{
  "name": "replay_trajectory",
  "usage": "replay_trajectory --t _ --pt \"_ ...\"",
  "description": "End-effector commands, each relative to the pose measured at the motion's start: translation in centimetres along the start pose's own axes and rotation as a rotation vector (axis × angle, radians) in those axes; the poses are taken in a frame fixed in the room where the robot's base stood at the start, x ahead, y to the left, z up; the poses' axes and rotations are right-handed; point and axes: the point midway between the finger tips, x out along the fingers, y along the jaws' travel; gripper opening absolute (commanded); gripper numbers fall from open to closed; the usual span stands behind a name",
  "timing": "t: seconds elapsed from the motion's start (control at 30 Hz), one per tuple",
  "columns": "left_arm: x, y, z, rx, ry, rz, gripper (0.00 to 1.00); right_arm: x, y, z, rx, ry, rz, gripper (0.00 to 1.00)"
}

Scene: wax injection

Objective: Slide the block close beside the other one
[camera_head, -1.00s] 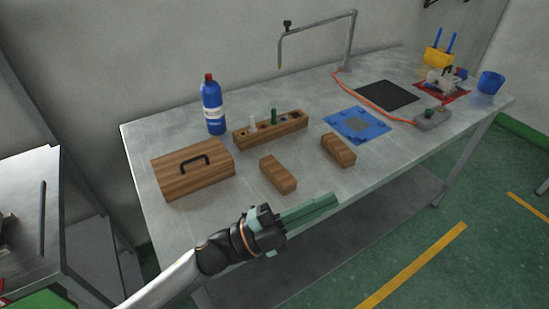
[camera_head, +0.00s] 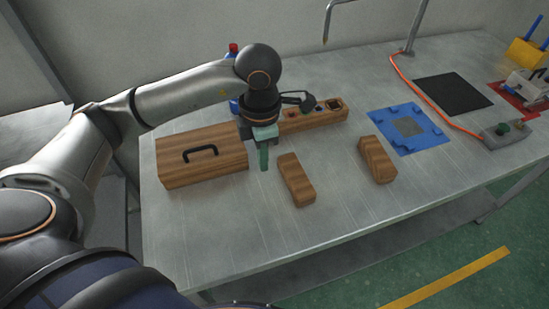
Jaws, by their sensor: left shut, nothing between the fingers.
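Two wooden blocks lie on the metal table. The left block (camera_head: 296,180) and the right block (camera_head: 377,159) are apart, with bare table between them. My left gripper (camera_head: 264,160) points down, shut and empty, with its green fingers just left of the left block. A small gap seems to show between the fingers and that block; I cannot tell whether the tips touch the table. My right gripper is not in view.
A wooden box with a black handle (camera_head: 202,162) stands just left of my gripper. A wooden holder (camera_head: 315,122), partly hidden by my arm, lies behind. A blue mold plate (camera_head: 407,128) is at the right. The front of the metal table (camera_head: 345,228) is clear.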

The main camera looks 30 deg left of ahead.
Motion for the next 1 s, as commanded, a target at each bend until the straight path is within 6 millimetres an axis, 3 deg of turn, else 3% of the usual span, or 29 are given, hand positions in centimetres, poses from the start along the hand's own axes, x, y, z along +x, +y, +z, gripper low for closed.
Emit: replay_trajectory --t 0.37,0.63,1.0 --pt "8.1 -0.2 -0.1 0.0 0.003 -0.008 0.0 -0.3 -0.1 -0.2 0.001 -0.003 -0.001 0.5" --pt "8.1 -0.2 3.3 0.002 -0.003 -0.006 0.0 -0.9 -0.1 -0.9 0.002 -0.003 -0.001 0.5" --pt "8.2 -0.1 4.1 0.002 -0.002 -0.004 0.0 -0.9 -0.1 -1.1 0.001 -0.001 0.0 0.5"
